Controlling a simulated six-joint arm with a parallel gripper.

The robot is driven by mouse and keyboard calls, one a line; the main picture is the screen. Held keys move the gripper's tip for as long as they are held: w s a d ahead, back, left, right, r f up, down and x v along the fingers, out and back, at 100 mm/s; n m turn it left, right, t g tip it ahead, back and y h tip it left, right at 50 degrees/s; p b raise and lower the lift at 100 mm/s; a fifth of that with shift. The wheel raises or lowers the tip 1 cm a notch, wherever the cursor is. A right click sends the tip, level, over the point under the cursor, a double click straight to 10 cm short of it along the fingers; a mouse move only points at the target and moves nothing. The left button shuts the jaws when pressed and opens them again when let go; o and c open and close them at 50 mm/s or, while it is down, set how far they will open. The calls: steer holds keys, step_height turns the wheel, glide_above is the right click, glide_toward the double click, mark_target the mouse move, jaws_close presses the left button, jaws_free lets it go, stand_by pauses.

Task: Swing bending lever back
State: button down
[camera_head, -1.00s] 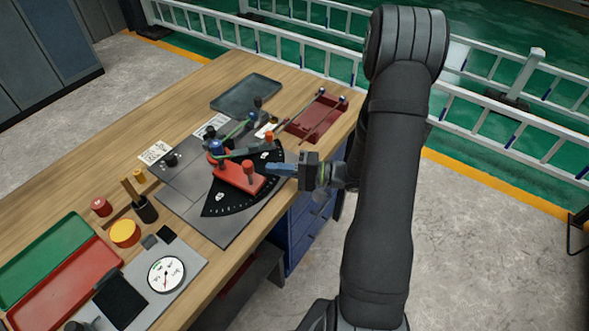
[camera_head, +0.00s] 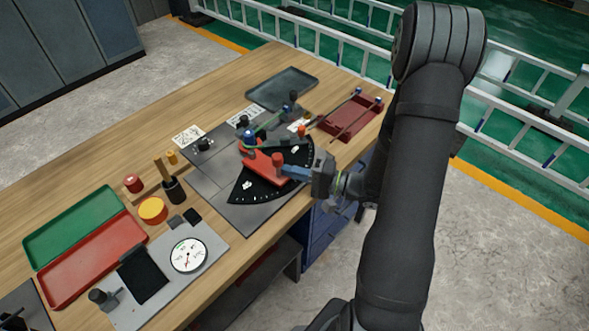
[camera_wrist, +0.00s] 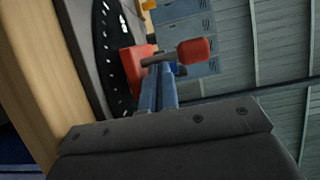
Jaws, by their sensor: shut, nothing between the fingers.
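The bending lever is a red arm (camera_head: 258,164) lying over a black fan-shaped scale (camera_head: 248,187) on the grey bench plate. An upright red knob (camera_head: 278,159) stands near its outer end; a red knob also shows in the wrist view (camera_wrist: 194,51). My gripper (camera_head: 284,171) is at the right end of the lever, its blue fingers close together and empty. In the wrist view the fingers (camera_wrist: 160,88) point toward the red parts. I cannot tell whether they touch the lever.
A dark red tray with rods (camera_head: 350,118) and a grey tray (camera_head: 282,88) lie farther back. A dial gauge (camera_head: 189,255), green tray (camera_head: 70,227) and red tray (camera_head: 92,260) occupy the left.

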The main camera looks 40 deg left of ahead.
steer(key=shift+s+a+m+t+y, duration=0.15)
steer(key=shift+s+m+t+y, duration=0.35)
steer(key=shift+s+m+t, duration=0.65)
steer(key=shift+s+a+m+t+y, duration=0.15)
steer(key=shift+s+a+m+t, duration=0.2)
steer(key=shift+s+t, duration=0.55)
steer(key=shift+s+a+m+t+y, duration=0.15)
steer(key=shift+s+m+t, duration=0.25)
steer(key=shift+s+t, duration=0.45)
steer(key=shift+s+a, duration=0.25)
steer(key=shift+s, duration=0.2)
steer(key=shift+s+a, duration=0.2)
steer(key=shift+s, duration=0.25)
